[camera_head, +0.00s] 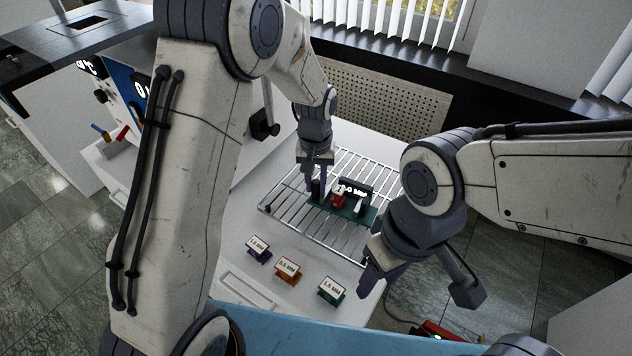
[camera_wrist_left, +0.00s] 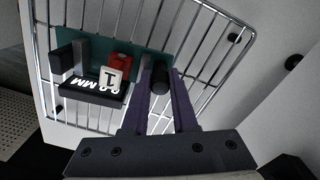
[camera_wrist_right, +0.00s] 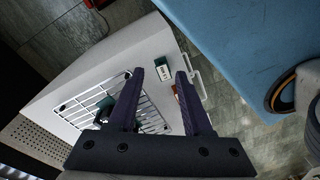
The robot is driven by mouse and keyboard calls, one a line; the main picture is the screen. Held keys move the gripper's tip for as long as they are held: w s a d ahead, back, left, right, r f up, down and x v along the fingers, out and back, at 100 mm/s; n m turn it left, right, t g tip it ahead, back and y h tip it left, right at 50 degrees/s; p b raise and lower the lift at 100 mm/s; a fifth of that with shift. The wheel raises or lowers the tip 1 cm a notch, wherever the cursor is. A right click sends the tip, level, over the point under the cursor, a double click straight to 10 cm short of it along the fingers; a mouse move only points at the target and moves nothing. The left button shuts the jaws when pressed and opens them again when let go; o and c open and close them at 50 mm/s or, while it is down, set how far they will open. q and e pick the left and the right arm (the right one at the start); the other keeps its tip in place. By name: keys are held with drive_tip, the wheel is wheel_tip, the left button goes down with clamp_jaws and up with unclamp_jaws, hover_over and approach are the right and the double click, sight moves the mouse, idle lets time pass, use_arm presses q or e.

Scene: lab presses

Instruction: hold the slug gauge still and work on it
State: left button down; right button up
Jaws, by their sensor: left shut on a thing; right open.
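The slug gauge, with a teal base (camera_head: 357,213), a black display marked in MM (camera_head: 355,187) and a red part (camera_head: 338,198), stands on a wire rack (camera_head: 290,208). My left gripper (camera_head: 317,190) is shut on a dark upright post at the gauge's left end. In the left wrist view this black round post (camera_wrist_left: 160,80) sits between the fingers, beside the red part (camera_wrist_left: 121,62) and a white lettered piece (camera_wrist_left: 110,77). My right gripper (camera_head: 420,285) is open and empty, in front of and right of the rack, above the counter's edge.
Three small labelled stands, purple 1.0 MM (camera_head: 258,250), orange 0.5 MM (camera_head: 287,270) and green 1.5 MM (camera_head: 331,291), are on the white counter in front of the rack. A blue-fronted machine (camera_head: 130,90) is at the left. A perforated panel (camera_head: 385,100) closes the back.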

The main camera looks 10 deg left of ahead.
drive_tip(key=c, duration=0.7)
drive_tip(key=shift+w+f+m, duration=0.1)
drive_tip(key=shift+w+m, duration=0.15)
drive_tip(key=shift+m, duration=0.25)
clamp_jaws()
drive_tip(key=m+t+y, duration=0.2)
drive_tip(key=m+y, duration=0.6)
drive_tip(key=m, duration=2)
approach(367, 207)
drive_tip(key=s+d+r, duration=0.2)
drive_tip(key=d, duration=0.4)
drive_tip(key=shift+n, duration=0.3)
drive_tip(key=x, duration=0.9)
drive_tip(key=shift+w, duration=0.1)
drive_tip(key=shift+w+a, duration=0.2)
drive_tip(key=shift+a, duration=0.45)
drive_tip(key=shift+w+a, duration=0.2)
drive_tip(key=shift+a, duration=0.4)
drive_tip(key=shift+w+a, duration=0.25)
drive_tip(key=shift+a, duration=0.4)
